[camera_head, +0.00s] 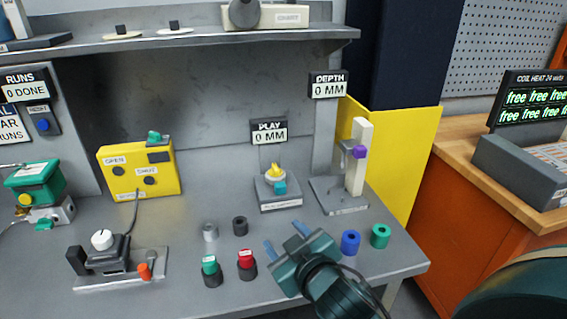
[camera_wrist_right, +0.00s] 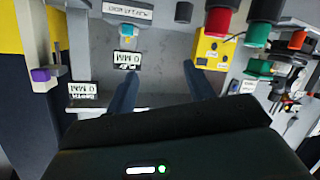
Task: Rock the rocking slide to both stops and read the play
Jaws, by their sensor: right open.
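The PLAY readout (camera_head: 269,132) shows 0 MM; it appears upside down in the wrist view (camera_wrist_right: 127,60). Below it, a small grey fixture (camera_head: 279,200) stands on the bench with a pale round top, a yellow piece and a teal tab (camera_head: 280,188). The teal tab also shows in the wrist view (camera_wrist_right: 128,29). No label I can read names the rocking slide. My right gripper (camera_head: 284,238) is open and empty, with its two blue fingers apart, in front of the fixture and clear of it. My left gripper is not in view.
A stand (camera_head: 356,165) with a purple knob is right of the fixture, under the DEPTH readout (camera_head: 328,85) at 0 MM.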

